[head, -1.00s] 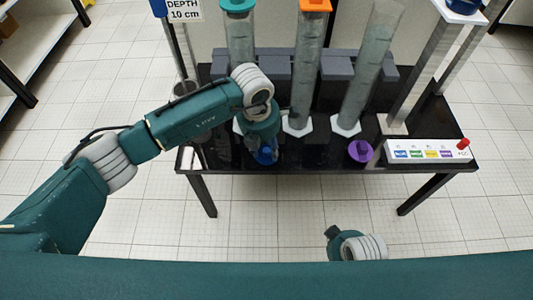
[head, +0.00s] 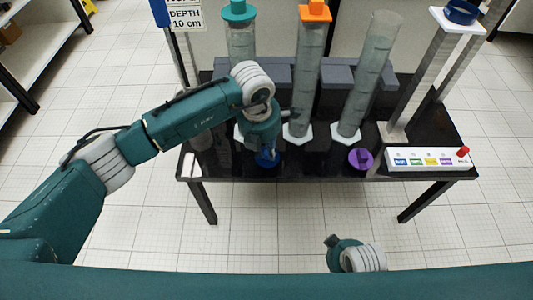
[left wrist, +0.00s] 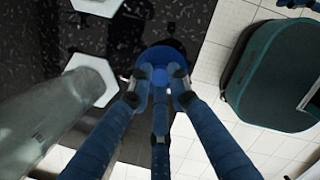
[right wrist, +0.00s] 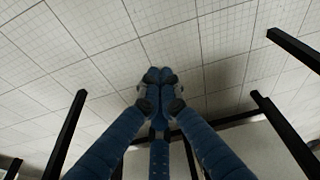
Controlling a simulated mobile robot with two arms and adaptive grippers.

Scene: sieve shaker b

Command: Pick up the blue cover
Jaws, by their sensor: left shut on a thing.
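The blue cover (left wrist: 160,72) is a round blue piece between the fingertips of my left gripper (left wrist: 156,88) in the left wrist view. My left gripper (head: 264,148) is shut on it, near the front edge of the black table. In the head view the blue cover (head: 267,159) is partly hidden by the fingers. I cannot tell whether it touches the tabletop. My right gripper (right wrist: 157,88) is shut and empty in the right wrist view. It also shows at the bottom of the head view (head: 333,240), in front of the table.
Tall clear tubes, one with a teal cap (head: 238,11) and one with an orange cap (head: 315,11), stand behind the cover. A purple cover (head: 360,159) lies to its right. A white button panel (head: 428,158) sits at the table's (head: 310,172) front right.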

